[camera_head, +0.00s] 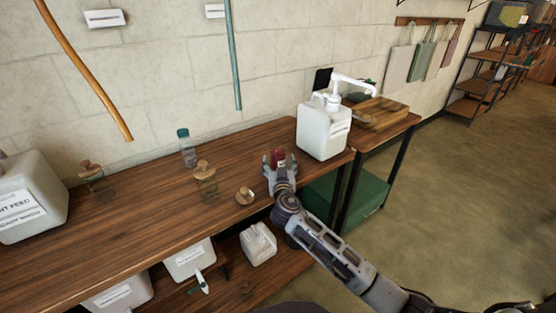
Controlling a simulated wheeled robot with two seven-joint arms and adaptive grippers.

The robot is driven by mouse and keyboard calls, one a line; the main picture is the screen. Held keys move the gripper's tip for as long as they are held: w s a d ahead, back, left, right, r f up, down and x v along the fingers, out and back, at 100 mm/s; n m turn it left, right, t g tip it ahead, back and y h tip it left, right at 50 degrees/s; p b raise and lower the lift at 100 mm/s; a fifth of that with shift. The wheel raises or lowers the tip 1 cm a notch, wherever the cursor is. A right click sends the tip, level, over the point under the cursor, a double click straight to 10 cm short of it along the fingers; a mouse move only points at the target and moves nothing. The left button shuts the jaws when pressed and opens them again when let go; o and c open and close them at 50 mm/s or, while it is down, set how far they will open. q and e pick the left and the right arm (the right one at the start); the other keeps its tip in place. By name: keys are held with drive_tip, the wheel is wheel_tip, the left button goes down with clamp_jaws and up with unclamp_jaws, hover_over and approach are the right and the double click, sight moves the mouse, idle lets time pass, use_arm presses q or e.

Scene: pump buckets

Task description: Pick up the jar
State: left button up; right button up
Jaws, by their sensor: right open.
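A small red jar (277,155) stands on the wooden table near its right part. My right gripper (279,162) is open, with its fingers on either side of the red jar; contact cannot be made out. Part of the jar is hidden by the gripper. A clear glass jar with a wooden knob lid (206,178) stands to the left, and another such jar (92,178) stands farther left. A wooden lid-like piece (244,196) lies near the front edge. My left gripper is not in view.
A clear bottle with a green cap (187,148) stands at the back of the table (140,215). A white pump canister (324,130) stands right of my gripper. A large white canister (30,200) is at far left. White containers (258,244) sit on the lower shelf.

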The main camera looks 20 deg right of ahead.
drive_tip(key=shift+w, duration=0.3)
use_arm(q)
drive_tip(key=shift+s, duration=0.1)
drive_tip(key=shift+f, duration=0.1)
use_arm(e)
drive_tip(key=shift+c, duration=0.2)
drive_tip(key=shift+r, duration=0.1)
drive_tip(key=c, duration=1.3)
drive_tip(key=shift+r, duration=0.9)
use_arm(q)
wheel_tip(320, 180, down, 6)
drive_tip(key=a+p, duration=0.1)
drive_tip(key=p, duration=0.1)
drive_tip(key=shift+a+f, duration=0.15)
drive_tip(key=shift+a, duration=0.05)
use_arm(e)
wheel_tip(320, 180, up, 8)
